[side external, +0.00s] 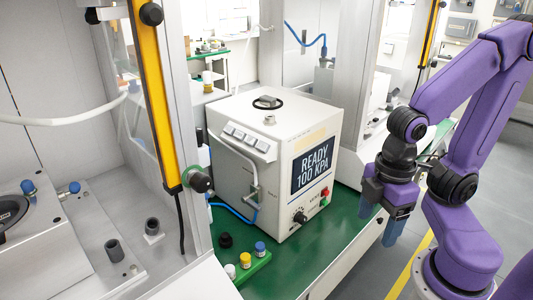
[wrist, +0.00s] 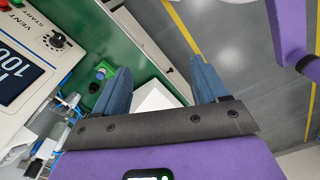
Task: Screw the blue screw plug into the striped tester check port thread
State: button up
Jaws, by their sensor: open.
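The blue screw plug (side external: 260,248) stands upright at the right end of a small green rack on the green bench, beside a yellow plug (side external: 245,260) and a white one (side external: 230,271). The white tester (side external: 225,170) stands behind the rack, its screen reading READY 100 KPA. A short metal fitting (side external: 270,119) sits on its top; I cannot make out stripes or tell whether it is the check port. My gripper (side external: 378,220) hangs right of the tester, past the bench edge, open and empty.
A black knob-like part (side external: 226,240) stands near the rack. A blue hose (side external: 232,212) runs beside the tester. A yellow post (side external: 155,95) and grey frame rise at left. Other blue caps (side external: 75,187) sit on the left machine. Free floor lies below my gripper.

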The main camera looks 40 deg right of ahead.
jog(key=shift+c, duration=0.3)
jog(key=c, duration=0.5)
jog(key=shift+o, duration=0.2)
jog(key=shift+f, duration=0.1)
